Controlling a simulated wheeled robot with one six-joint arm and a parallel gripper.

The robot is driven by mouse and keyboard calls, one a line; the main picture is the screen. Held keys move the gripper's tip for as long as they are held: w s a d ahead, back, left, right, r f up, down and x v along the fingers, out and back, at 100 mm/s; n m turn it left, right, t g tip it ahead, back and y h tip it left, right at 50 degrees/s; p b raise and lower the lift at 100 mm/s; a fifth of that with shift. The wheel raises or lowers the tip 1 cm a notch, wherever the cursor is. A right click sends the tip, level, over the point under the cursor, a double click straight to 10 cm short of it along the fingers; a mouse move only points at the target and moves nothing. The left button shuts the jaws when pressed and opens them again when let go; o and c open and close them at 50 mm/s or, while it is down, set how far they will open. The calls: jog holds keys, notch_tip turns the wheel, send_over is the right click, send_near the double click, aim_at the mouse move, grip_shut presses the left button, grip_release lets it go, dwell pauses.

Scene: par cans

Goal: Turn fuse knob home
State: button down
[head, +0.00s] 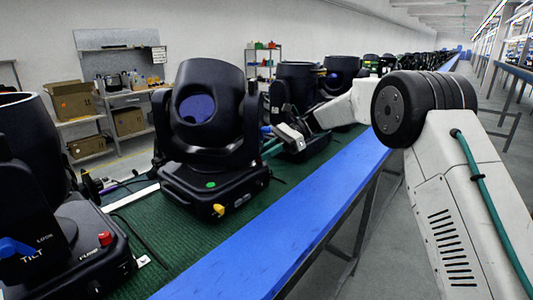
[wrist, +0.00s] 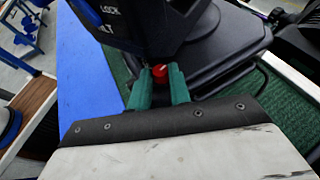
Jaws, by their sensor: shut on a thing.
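The red fuse knob (wrist: 160,72), with a pale mark on its face, sits low on the base of a black moving-head light (wrist: 215,60) in the wrist view. My gripper (wrist: 160,84) is shut on it, with one teal finger on each side. In the head view my gripper (head: 272,147) reaches in beside the dark lights past the nearest whole one, and the knob it holds is hidden there. The lettering "LOCK" and part of "TILT" shows above the knob in the wrist view.
A large black light (head: 205,120) with a yellow knob stands in front of my gripper. Another light (head: 70,240) at the left has its own red knob. The green belt (head: 190,245) has a blue edge rail (head: 285,225). Shelves with boxes stand behind.

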jog(key=shift+w+a+n+g+h, duration=0.15)
jog(key=shift+n+g+h, duration=0.2)
jog(key=shift+n+g, duration=0.3)
jog(key=shift+w+n+g+h, duration=0.1)
jog(key=shift+n+g+h, duration=0.25)
jog(key=shift+n+g, duration=0.25)
jog(key=c, duration=1.6)
grip_release()
